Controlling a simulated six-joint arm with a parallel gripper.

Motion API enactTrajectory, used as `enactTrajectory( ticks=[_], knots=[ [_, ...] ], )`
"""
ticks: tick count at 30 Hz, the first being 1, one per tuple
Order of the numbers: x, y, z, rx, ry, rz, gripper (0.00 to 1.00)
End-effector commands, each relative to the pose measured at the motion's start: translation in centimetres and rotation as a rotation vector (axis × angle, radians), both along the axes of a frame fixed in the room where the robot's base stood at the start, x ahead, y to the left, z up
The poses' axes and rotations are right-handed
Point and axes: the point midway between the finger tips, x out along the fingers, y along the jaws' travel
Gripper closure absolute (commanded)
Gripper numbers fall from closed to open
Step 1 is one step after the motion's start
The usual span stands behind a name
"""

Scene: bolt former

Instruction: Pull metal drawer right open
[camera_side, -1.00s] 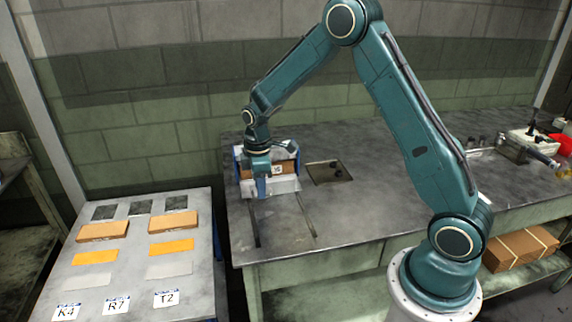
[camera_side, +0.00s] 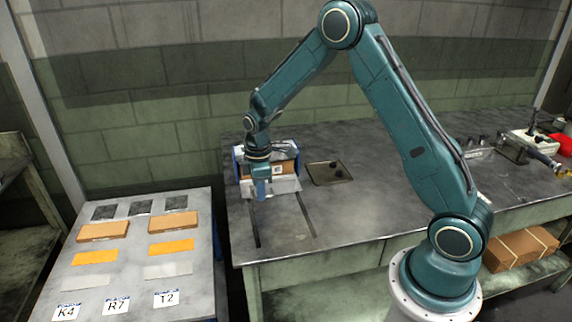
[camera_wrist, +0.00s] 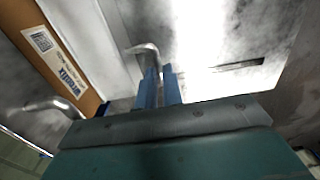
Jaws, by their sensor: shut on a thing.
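The metal drawer (camera_side: 287,186) is a grey metal front in the blue-sided machine (camera_side: 238,160) at the back left of the workbench. In the wrist view its pale metal surface (camera_wrist: 195,45) fills the upper middle. A curved metal handle (camera_wrist: 143,49) reaches down between my blue fingers. My gripper (camera_wrist: 160,75) is shut on this handle; it also shows in the side view (camera_side: 261,190) in front of the machine. The exact contact is partly hidden by the fingers. A second curved handle (camera_wrist: 52,103) is at the left of the wrist view.
A brown labelled box (camera_side: 284,168) sits in the machine, close behind my gripper. The bench top (camera_side: 345,225) in front is clear, with two dark slots. A square recess (camera_side: 328,173) lies to the right. A side table (camera_side: 135,250) holds boxes and plates.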

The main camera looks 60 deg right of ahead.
Motion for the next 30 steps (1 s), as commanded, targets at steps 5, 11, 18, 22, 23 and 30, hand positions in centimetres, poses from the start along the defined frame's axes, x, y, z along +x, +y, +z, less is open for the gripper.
enactTrajectory(
  ticks=[5,11,18,22,23,30],
  knots=[
    [-0.6,0.7,0.1,-0.001,-0.002,-0.002,1.0],
    [-2.4,2.4,0.1,0.0,-0.001,-0.001,1.0],
    [-5.8,5.8,0.1,0.0,-0.001,0.001,1.0],
    [-7.9,7.9,0.1,0.0,0.0,0.002,1.0],
    [-8.3,8.4,0.1,0.0,-0.001,0.001,1.0],
    [-11.3,11.4,0.1,0.0,-0.001,0.0,1.0]
  ],
)
